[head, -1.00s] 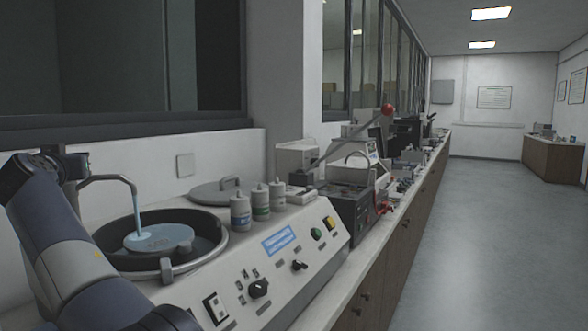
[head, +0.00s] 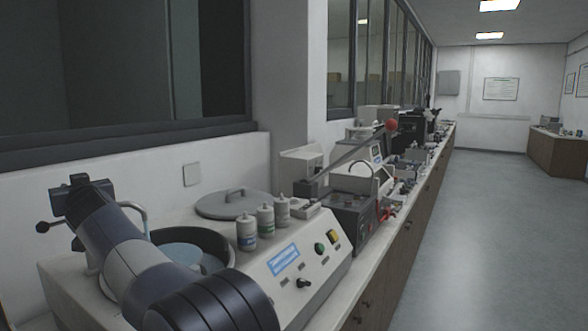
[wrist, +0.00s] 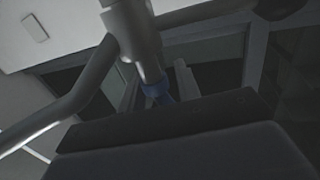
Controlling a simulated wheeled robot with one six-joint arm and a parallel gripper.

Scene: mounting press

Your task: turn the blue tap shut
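In the wrist view, a grey metal pipe, part of the tap (wrist: 133,35), stands close to my gripper with a curved branch running down to the left. A small blue piece (wrist: 158,92) shows low on it, partly hidden by the dark block in front. A bar from the pipe ends in a dark ball at the upper right. In the head view, my gripper (head: 82,190) is at the left by the tap's curved spout (head: 135,209), and a black knob (head: 42,227) sticks out beside it. The fingertips are not clear, and contact with the tap cannot be told.
My arm partly covers the round bowl (head: 212,237) of the machine. Several small bottles (head: 265,220) and a grey lid (head: 235,203) stand behind it. A press with a red-balled lever (head: 391,126) stands farther right. The floor at right is clear.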

